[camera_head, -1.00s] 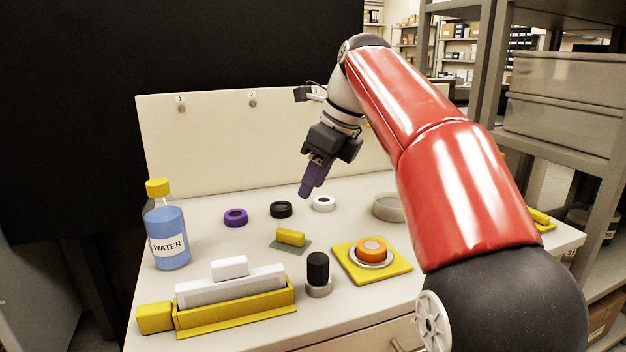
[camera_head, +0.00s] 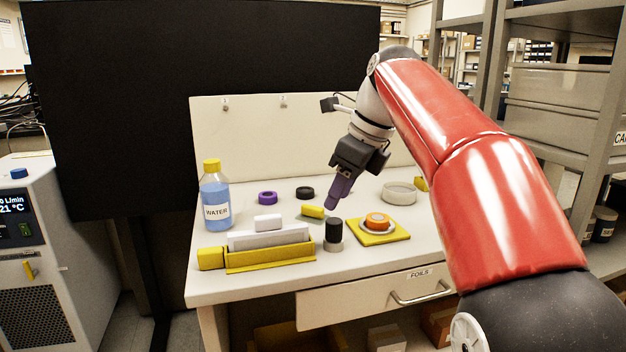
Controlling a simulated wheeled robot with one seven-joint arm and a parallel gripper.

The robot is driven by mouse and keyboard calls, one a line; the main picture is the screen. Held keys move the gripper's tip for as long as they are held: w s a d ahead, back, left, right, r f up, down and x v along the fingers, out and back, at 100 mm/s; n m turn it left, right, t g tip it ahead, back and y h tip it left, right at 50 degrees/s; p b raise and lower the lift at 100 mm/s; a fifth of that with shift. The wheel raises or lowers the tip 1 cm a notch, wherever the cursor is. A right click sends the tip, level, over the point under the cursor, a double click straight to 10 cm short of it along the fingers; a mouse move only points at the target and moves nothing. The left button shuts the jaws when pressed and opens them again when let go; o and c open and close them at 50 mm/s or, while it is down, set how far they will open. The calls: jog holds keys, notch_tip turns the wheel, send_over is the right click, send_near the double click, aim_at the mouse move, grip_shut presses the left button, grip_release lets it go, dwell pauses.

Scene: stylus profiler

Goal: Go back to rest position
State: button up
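My gripper (camera_head: 330,205) hangs over the table (camera_head: 210,288), at the end of my red and black arm. Its purple fingers point down and look close together, with nothing visible between them. It is seen side-on, so any gap between the fingertips is hidden. In the picture the fingertips are just above the black-topped cylinder (camera_head: 334,230) and right of the small yellow block (camera_head: 312,212). I cannot tell whether they touch anything.
The table holds a water bottle (camera_head: 216,200), a yellow holder (camera_head: 270,258) with white pieces, a yellow plate (camera_head: 395,237) with an orange disc, and several rings. A white backboard (camera_head: 250,140) stands behind. A metal shelf (camera_head: 540,130) is on the right, a machine (camera_head: 45,250) on the left.

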jog(key=s+d+f+n+t+h, duration=0.1)
jog(key=s+d+f+n, duration=0.4)
jog(key=s+f+n, duration=0.6)
jog(key=s+d+f+n+t+h, duration=0.2)
jog(key=s+d+f+n, duration=0.3)
jog(key=s+f+n, duration=0.6)
jog(key=shift+s+d+f+n+h, duration=0.15)
jog(key=shift+s+d+n+h, duration=0.3)
jog(key=shift+s+n, duration=0.3)
